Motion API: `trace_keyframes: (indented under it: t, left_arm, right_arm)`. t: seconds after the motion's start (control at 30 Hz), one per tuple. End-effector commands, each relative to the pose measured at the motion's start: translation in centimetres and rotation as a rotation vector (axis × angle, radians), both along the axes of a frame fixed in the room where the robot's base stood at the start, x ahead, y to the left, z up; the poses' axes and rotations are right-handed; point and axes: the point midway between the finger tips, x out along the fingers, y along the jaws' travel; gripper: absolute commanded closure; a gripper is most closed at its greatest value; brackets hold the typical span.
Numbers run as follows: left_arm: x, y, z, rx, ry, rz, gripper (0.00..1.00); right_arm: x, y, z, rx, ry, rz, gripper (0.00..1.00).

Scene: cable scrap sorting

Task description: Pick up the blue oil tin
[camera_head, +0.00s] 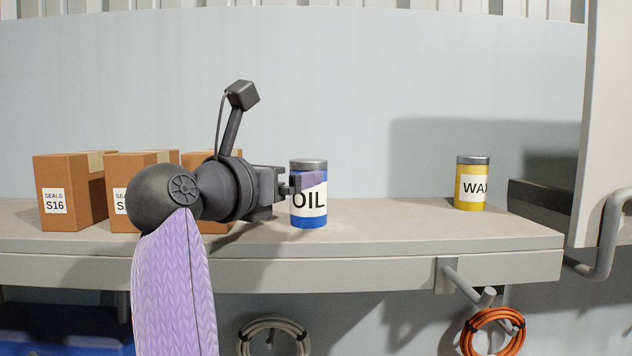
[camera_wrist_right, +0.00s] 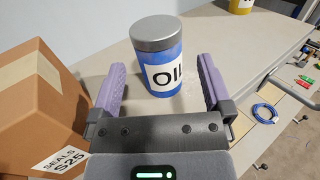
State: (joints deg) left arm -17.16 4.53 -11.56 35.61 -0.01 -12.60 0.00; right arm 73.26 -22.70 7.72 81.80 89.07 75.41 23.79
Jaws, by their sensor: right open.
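The blue oil tin (camera_head: 309,219) stands upright on the grey shelf, with a grey lid and a white OIL label. In the right wrist view the tin (camera_wrist_right: 163,82) stands between the two lavender fingers of my right gripper (camera_wrist_right: 162,65), with a visible gap on each side. My right gripper (camera_head: 308,182) is open and reaches the tin from the left in the head view. One finger crosses the front of the tin's upper label there; the other finger is hidden. My left gripper is not in view.
Brown seals boxes (camera_head: 72,190) stand on the shelf (camera_head: 400,235) left of the tin; one box (camera_wrist_right: 35,95) is close beside the gripper's left finger. A yellow wax tin (camera_head: 470,188) stands farther right. The shelf between the tins is clear. An orange cable coil (camera_head: 466,335) hangs below.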

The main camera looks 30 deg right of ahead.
Motion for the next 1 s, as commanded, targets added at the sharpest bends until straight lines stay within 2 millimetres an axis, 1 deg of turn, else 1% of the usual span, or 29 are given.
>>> trace_keyframes:
  t: [0.2,0.3,0.4,0.57,0.67,0.7,0.87,0.9,0.97,1.0]
  left_arm:
    - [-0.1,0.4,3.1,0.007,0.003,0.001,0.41]
    - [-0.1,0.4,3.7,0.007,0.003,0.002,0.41]
    - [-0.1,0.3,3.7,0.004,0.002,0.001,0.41]
    - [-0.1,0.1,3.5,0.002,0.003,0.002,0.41]
    - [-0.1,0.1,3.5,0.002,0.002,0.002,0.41]
    - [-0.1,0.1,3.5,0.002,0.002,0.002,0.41]
    - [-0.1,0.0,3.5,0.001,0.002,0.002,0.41]
    - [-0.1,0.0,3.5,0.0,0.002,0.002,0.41]
    - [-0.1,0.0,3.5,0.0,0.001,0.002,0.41]
    - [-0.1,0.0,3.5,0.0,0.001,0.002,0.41]
  right_arm:
    - [1.9,-3.6,1.1,-0.004,0.004,-0.005,0.0]
    - [2.6,-5.1,0.8,-0.003,0.002,-0.005,0.0]
    - [2.9,-5.6,0.5,-0.002,0.0,-0.001,0.0]
    - [2.9,-5.6,0.3,-0.002,0.0,-0.001,0.0]
    - [2.9,-5.6,0.3,-0.002,0.0,-0.001,0.19]
    - [2.9,-5.6,0.3,-0.002,0.0,-0.001,0.28]
    - [2.9,-5.6,0.3,-0.002,0.0,-0.001,0.61]
    - [2.9,-5.6,0.3,-0.002,0.0,-0.001,0.7]
    - [2.9,-5.6,0.3,-0.002,0.0,-0.001,0.83]
    - [2.9,-5.6,0.3,-0.003,0.001,-0.001,0.91]
